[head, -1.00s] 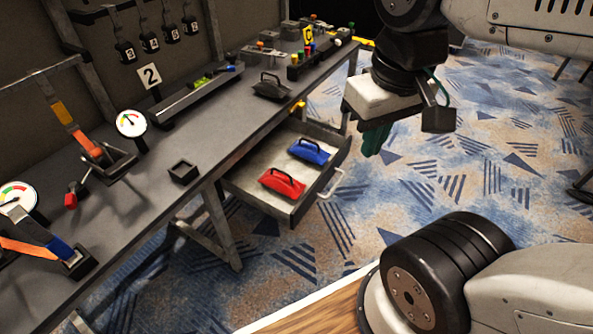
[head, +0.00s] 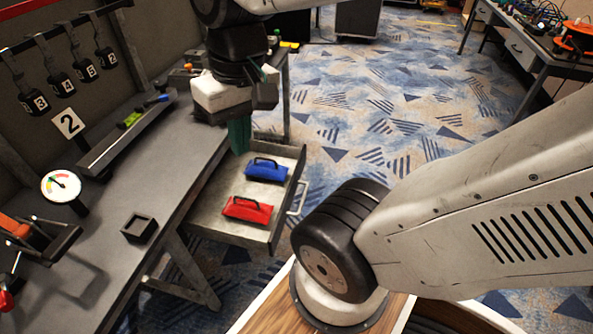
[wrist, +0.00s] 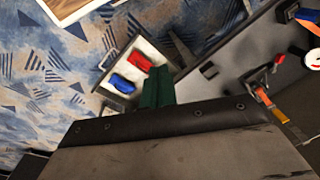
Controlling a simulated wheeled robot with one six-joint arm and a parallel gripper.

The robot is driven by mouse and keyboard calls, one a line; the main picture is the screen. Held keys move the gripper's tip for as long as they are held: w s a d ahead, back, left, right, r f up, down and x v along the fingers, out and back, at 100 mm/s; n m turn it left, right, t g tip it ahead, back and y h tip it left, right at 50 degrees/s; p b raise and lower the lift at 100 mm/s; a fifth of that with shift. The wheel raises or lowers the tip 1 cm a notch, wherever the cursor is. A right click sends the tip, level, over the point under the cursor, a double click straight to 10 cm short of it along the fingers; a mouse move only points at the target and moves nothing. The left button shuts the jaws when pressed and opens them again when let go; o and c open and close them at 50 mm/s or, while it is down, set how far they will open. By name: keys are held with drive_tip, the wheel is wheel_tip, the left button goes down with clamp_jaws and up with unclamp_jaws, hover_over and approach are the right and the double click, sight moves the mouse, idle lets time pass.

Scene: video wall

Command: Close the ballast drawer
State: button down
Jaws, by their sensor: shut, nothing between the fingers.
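The ballast drawer (head: 215,222) is pulled out from under the grey workbench. A red bag (head: 248,209) and a blue bag (head: 267,169), each with a black handle, lie inside it. The drawer's light pull handle (head: 297,198) is on its right-hand front. My gripper (head: 239,136) has green fingers that point down; they are shut and empty, near the drawer's far end in the head view. I cannot tell whether they touch it. In the wrist view the drawer (wrist: 152,52) shows just beyond the green fingers (wrist: 158,88).
Patterned carpet (head: 370,125) lies open right of the drawer. Another table (head: 520,45) stands at the far right.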

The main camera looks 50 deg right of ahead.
drive_tip(key=w+d+f+m+t+y, duration=0.1)
drive_tip(key=w+d+f+m+y, duration=0.2)
drive_tip(key=w+d+f+m, duration=0.5)
drive_tip(key=w+d+f+m+t+y, duration=0.1)
drive_tip(key=w+d+f+m+y, duration=0.1)
drive_tip(key=w+d+f+m, duration=0.6)
drive_tip(key=s+d+f+m+t+h, duration=0.1)
drive_tip(key=s+d+f+m+t, duration=0.2)
drive_tip(key=s+d+f+m, duration=0.6)
drive_tip(key=s+d+f+m+t+h, duration=0.15)
drive_tip(key=s+d+f+m, duration=0.3)
drive_tip(key=d+f, duration=0.8)
approach(296, 178)
wheel_tip(296, 178, down, 4)
drive_tip(key=s, duration=0.1)
drive_tip(key=w+a, duration=0.1)
drive_tip(key=w+t, duration=0.1)
drive_tip(key=w, duration=0.1)
drive_tip(key=shift+a+f, duration=0.1)
drive_tip(key=shift+a, duration=0.25)
drive_tip(key=shift+w+a, duration=0.15)
drive_tip(key=shift+w, duration=0.35)
